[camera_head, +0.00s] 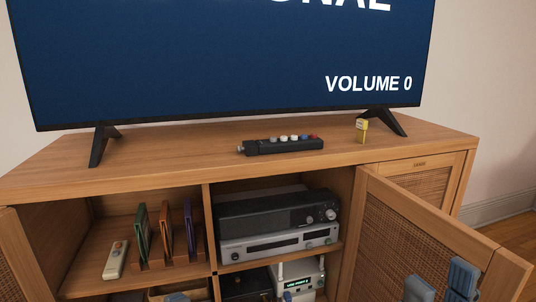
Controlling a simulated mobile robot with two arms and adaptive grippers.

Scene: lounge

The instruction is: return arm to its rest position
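My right gripper (441,284) shows at the lower right edge, in front of the open right cabinet door (403,236). Its two blue-grey fingers stand apart with nothing between them. The rest of the gripper and its arm are below the picture. My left gripper cannot be made out in this view.
The wooden cabinet has a TV (220,70) on top, with a black power strip (283,146) and a small yellow box (361,130). Shelves hold a remote (116,260), upright cases (165,232), stacked devices (278,242) and a white router (297,277). The door's edge juts toward me.

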